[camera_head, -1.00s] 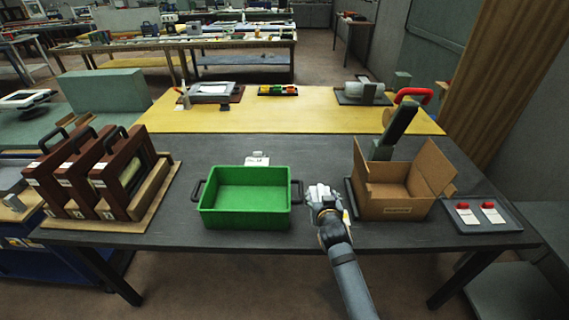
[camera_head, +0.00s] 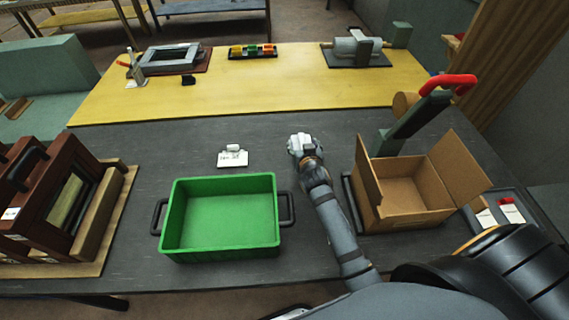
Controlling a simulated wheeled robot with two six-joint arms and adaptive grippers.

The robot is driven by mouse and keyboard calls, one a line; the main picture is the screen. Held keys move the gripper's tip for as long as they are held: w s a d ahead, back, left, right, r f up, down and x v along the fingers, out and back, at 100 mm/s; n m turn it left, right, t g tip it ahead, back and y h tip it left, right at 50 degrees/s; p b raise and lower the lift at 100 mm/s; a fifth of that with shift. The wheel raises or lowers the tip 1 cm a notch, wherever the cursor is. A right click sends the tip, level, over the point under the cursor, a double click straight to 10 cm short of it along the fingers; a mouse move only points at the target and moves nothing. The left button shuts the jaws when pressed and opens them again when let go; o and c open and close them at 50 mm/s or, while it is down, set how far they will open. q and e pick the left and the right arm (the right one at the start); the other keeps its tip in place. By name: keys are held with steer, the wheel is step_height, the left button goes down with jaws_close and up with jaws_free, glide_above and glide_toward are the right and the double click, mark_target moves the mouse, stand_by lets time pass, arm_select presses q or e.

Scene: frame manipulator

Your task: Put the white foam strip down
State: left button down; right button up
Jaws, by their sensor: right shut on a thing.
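My right gripper (camera_head: 302,145) is above the dark grey table, between the green bin and the cardboard box. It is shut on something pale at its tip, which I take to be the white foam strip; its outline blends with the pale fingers. A white label card (camera_head: 233,160) lies behind the green bin, left of the gripper, with a small white piece (camera_head: 233,148) at its back edge. The gripper is apart from the card. My left gripper is not in view.
The empty green bin (camera_head: 170,215) stands front centre. An open cardboard box (camera_head: 405,217) stands at the right, near a red-handled tool (camera_head: 448,84). Brown frames (camera_head: 45,205) sit at the left.

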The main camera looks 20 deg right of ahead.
steer(key=f, duration=0.3)
steer(key=shift+w+d, duration=0.1)
steer(key=shift+w, duration=0.2)
steer(key=shift+f, duration=0.45)
step_height(320, 180, down, 3)
steer(key=shift+r, duration=0.2)
steer(key=shift+f, duration=0.3)
steer(key=shift+f+b, duration=0.15)
steer(key=shift+b, duration=0.3)
steer(key=o, duration=0.8)
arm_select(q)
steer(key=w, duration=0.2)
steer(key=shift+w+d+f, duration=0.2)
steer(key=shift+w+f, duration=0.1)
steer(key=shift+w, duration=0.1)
